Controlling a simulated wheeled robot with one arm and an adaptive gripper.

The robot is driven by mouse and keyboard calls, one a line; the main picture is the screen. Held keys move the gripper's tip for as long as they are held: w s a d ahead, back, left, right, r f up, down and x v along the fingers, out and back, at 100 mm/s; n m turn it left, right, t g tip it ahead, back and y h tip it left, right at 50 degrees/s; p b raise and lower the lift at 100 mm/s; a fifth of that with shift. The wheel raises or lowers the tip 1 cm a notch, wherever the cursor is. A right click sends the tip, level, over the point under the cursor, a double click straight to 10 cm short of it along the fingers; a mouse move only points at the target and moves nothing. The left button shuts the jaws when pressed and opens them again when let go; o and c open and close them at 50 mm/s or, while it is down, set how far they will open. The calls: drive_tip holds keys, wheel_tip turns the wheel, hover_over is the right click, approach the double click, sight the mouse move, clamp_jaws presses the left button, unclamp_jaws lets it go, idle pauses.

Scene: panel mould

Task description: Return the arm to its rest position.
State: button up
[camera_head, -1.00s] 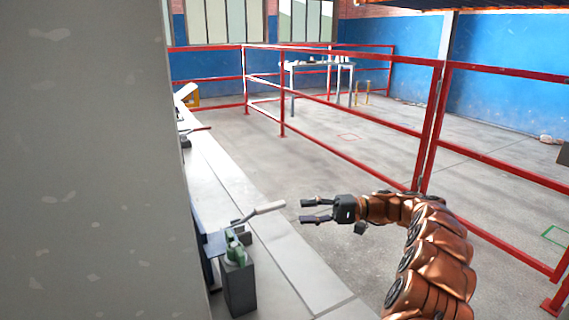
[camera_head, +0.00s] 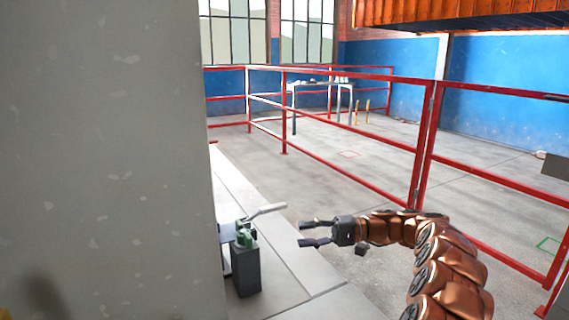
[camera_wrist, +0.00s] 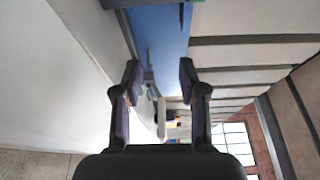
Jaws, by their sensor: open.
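My gripper (camera_head: 316,232) is at the end of my copper-coloured arm, right of the middle in the head view. It points left, with its two dark fingers apart and nothing between them. In the wrist view the fingers of my gripper (camera_wrist: 160,85) are also spread and empty. A dark box-shaped holder with a grey handle (camera_head: 266,210) stands to the left of the fingertips, apart from them.
A large pale wall or pillar (camera_head: 100,160) fills the left side. A light ledge (camera_head: 285,255) runs beside it. Red railings (camera_head: 422,150) enclose the floor behind my arm. A table (camera_head: 322,84) stands at the back. Open grey floor (camera_head: 350,165) lies between.

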drive_tip(key=s+a+r+g+h, duration=0.2)
drive_tip(key=s+a+r, duration=0.3)
drive_tip(key=s, duration=0.5)
drive_tip(key=s+a+f+g+h, duration=0.1)
drive_tip(key=s+h, duration=0.2)
drive_tip(key=s, duration=0.4)
drive_tip(key=s+a+f+h, duration=0.2)
drive_tip(key=s, duration=0.5)
drive_tip(key=s+d+f+t+h, duration=0.1)
drive_tip(key=s+d+f+h, duration=0.4)
drive_tip(key=s+d, duration=0.55)
drive_tip(key=s+d+f+t+h, duration=0.1)
drive_tip(key=s+d+f+h, duration=0.5)
drive_tip(key=s+d, duration=0.45)
wheel_tip(320, 180, up, 18)
drive_tip(key=m+t+p, duration=0.1)
drive_tip(key=p, duration=1.5)
drive_tip(key=shift+s+a+f, duration=0.25)
drive_tip(key=shift+s+a, duration=0.2)
